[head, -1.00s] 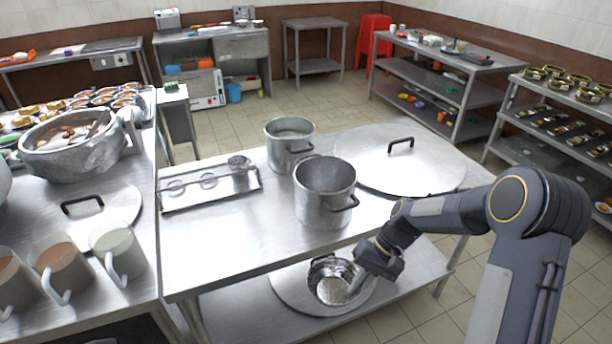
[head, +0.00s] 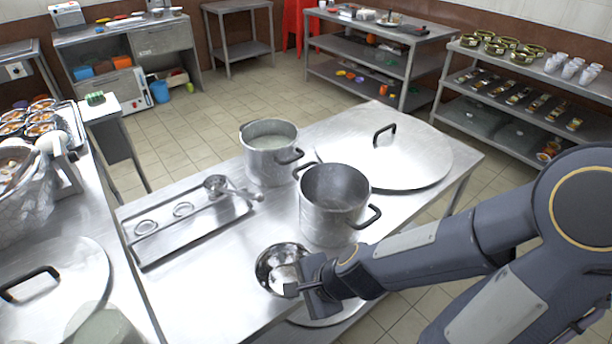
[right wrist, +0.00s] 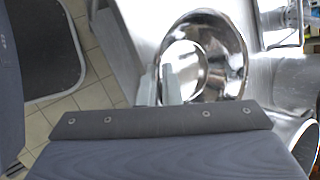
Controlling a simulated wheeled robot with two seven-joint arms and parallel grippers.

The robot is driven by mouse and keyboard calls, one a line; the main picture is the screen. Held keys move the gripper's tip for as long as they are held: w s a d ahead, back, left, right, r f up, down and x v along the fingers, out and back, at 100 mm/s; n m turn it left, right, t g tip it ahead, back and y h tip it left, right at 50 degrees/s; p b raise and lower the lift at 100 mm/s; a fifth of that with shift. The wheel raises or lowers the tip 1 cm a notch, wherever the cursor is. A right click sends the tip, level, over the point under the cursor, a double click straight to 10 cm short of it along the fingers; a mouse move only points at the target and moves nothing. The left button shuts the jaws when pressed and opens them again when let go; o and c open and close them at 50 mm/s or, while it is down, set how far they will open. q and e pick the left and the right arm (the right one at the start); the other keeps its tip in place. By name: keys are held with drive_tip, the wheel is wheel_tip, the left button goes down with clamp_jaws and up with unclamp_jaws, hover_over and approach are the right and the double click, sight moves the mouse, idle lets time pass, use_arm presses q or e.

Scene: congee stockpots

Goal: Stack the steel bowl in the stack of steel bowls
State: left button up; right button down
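The steel bowl (head: 277,268) is shiny and round, at the front edge of the steel table in the head view. My right gripper (head: 300,288) is at its right side. In the right wrist view, the bowl (right wrist: 222,50) is tilted, and the two fingers of my right gripper (right wrist: 160,86) are close together on its rim. The bowl overlaps the table edge in the head view; whether it touches the table I cannot tell. I cannot make out a stack of steel bowls. My left gripper is out of view.
Two stockpots, one with pale content (head: 268,150) and one nearer (head: 333,205), stand on the steel table (head: 215,265). A large lid (head: 415,160) lies behind them to the right. A long tray (head: 160,238) with a ladle lies left. The table's front left is clear.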

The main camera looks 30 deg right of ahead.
drive_tip(key=shift+s+d+m, duration=0.1)
drive_tip(key=shift+s+m, duration=0.1)
drive_tip(key=shift+m, duration=0.1)
drive_tip(key=shift+w, duration=0.2)
drive_tip(key=p, duration=0.4)
hover_over(281, 237)
drive_tip(key=s+a, duration=0.2)
drive_tip(key=s, duration=0.3)
drive_tip(key=shift+w+d, duration=0.3)
drive_tip(key=shift+w, duration=0.35)
wheel_tip(281, 237, down, 4)
drive_tip(key=shift+r+b, duration=0.1)
drive_tip(key=shift+b, duration=1.05)
drive_tip(key=shift+r, duration=0.1)
drive_tip(key=shift+f, duration=0.25)
drive_tip(key=c, duration=1.6)
unclamp_jaws()
drive_tip(key=shift+r, duration=0.1)
drive_tip(key=shift+c, duration=0.2)
